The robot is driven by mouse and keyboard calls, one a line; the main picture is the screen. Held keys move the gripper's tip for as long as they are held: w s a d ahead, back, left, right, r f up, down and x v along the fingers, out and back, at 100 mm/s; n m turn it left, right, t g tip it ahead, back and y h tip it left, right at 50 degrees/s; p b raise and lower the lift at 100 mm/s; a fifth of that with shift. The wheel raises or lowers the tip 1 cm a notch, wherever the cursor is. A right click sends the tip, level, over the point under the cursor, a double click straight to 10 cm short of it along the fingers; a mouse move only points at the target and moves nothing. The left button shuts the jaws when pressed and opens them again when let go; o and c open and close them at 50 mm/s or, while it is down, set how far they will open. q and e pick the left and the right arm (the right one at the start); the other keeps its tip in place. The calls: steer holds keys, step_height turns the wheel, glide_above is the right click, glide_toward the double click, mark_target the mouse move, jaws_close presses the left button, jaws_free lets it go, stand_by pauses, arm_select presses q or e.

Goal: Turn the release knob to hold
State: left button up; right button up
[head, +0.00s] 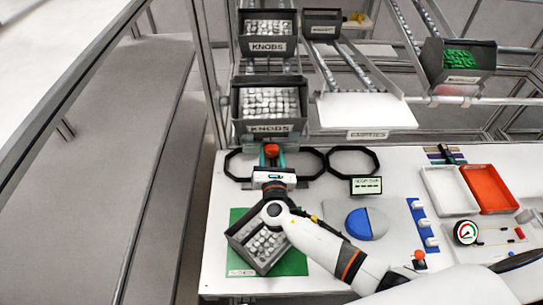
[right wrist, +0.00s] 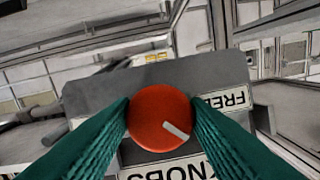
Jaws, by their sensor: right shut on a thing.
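The release knob (right wrist: 160,108) is a round red knob with a white pointer mark, on a grey panel. In the right wrist view the mark points to the lower right, below the FREE label (right wrist: 236,98). My right gripper (right wrist: 161,122) is shut on the knob, with one green finger on each side of it. In the head view the red knob (head: 271,149) shows just beyond my right gripper (head: 271,160), below the lower KNOBS bin. A second label left of the knob is mostly hidden by a finger. My left gripper is not in view.
A KNOBS bin (head: 269,104) stands on the rack behind. A grey bin of pale knobs (head: 258,244) sits on a green mat (head: 291,262), partly under my right arm. Black ring frames (head: 352,152), a blue-and-grey disc (head: 366,223) and trays (head: 450,190) lie to the right.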

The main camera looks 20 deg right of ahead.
steer(key=shift+f+m+y+b, duration=0.3)
steer(key=shift+m+b, duration=0.2)
steer(key=shift+b, duration=0.55)
steer(key=m+t+b, duration=0.1)
steer(key=m+b, duration=0.2)
steer(key=b, duration=0.2)
steer(key=m+y+b, duration=0.1)
steer(key=m+b, duration=0.3)
steer(key=b, duration=0.2)
steer(key=m+t+y+b, duration=0.1)
steer(key=m+b, duration=0.3)
steer(key=b, duration=0.2)
steer(key=shift+f+t, duration=0.15)
steer(key=shift+t, duration=0.15)
steer(key=shift+r+m+t+b, duration=0.2)
steer(key=shift+m+t+b, duration=0.1)
steer(key=shift+m+b, duration=1.4)
steer(key=o, duration=1)
steer(key=shift+r, duration=0.1)
steer(key=shift+c, duration=0.2)
